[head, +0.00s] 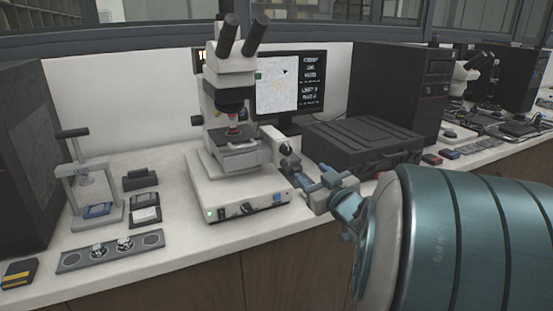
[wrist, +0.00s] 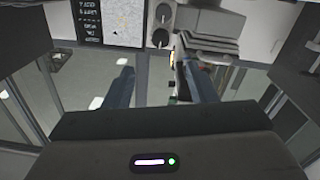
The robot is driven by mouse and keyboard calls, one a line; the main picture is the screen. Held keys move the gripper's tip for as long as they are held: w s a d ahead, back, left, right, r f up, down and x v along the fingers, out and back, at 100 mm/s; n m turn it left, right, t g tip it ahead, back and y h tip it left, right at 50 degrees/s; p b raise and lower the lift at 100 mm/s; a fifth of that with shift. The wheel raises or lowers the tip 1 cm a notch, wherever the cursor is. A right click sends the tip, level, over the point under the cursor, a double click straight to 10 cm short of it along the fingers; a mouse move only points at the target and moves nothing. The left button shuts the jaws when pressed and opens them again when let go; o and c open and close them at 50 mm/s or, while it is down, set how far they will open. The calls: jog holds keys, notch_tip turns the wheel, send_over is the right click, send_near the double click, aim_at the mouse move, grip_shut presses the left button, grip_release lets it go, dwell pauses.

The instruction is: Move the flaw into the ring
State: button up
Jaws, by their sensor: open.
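The microscope (head: 232,110) stands on a white base with a specimen on its stage (head: 238,140). Stage knobs (head: 289,152) stick out at its right side. The monitor (head: 290,83) behind shows a pale picture with a small dark mark (head: 284,72), perhaps the flaw. A green spot (head: 258,76) is near the picture's left edge; I cannot make out a ring. My gripper (head: 318,184) is just right of the base, below the knobs, apparently empty. In the wrist view its two fingers (wrist: 155,84) stand apart. The screen shows upside down there (wrist: 122,22).
A dark case (head: 362,140) lies behind my gripper, with a computer tower (head: 400,90) beyond. A small press (head: 90,190) and a grey holder plate (head: 110,252) are at the left. The bench front edge is between my body and the microscope.

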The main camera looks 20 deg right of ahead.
aim_at(288, 152)
jog(key=w, duration=1.3)
jog(key=shift+w+a, duration=0.1)
jog(key=shift+w, duration=0.3)
jog(key=c, duration=1)
